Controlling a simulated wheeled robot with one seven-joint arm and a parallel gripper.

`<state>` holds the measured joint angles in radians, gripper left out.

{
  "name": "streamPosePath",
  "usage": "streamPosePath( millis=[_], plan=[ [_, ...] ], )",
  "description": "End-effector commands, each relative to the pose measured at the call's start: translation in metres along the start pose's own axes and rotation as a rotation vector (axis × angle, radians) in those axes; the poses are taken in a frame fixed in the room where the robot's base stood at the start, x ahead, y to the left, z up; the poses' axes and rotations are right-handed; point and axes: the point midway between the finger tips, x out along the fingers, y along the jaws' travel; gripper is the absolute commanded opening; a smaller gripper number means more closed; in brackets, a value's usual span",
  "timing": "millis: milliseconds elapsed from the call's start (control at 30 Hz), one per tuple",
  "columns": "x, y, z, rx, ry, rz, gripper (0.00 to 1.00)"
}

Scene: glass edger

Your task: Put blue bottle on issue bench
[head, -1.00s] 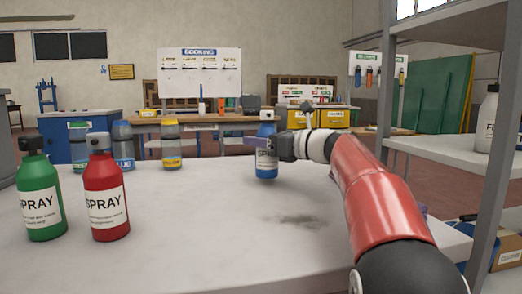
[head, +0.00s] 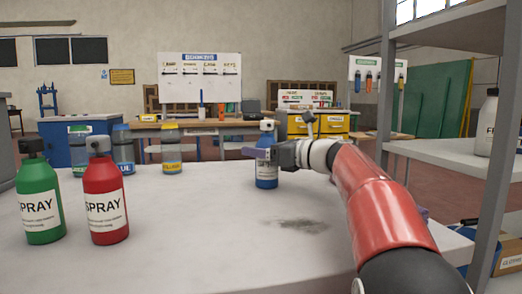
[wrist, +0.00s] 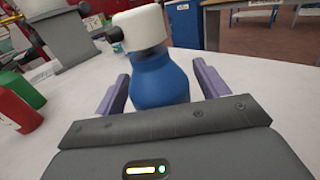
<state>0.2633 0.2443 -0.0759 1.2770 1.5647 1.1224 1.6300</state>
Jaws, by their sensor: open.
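The blue bottle (head: 267,183) is a spray bottle with a pale label, upright at the far side of the pale worktop (head: 190,215). In the wrist view the blue bottle (wrist: 160,82) shows a blue body, a dark neck and a white top. My gripper (head: 262,154) is at the bottle's upper part. In the wrist view the purple fingers of my gripper (wrist: 160,88) are spread, one on each side of the bottle, with small gaps visible. The fingers partly hide the bottle in the head view. No bench is clearly labelled as the issue bench.
A green spray bottle (head: 40,205) and a red spray bottle (head: 104,205) stand at the left. Several clear bottles with coloured labels, one yellow (head: 171,152), stand along the far edge. A wooden bench (head: 205,124) is behind. A grey shelf unit (head: 450,155) stands at the right.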

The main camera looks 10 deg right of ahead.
Motion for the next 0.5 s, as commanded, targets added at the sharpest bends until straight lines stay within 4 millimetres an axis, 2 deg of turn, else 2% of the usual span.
streamPosePath(
  millis=[300, 500],
  plan=[
    [-0.065, -0.001, 0.0, -0.001, -0.001, -0.005, 0.73],
    [-0.1, -0.001, 0.0, 0.0, -0.001, -0.004, 0.73]
  ],
)
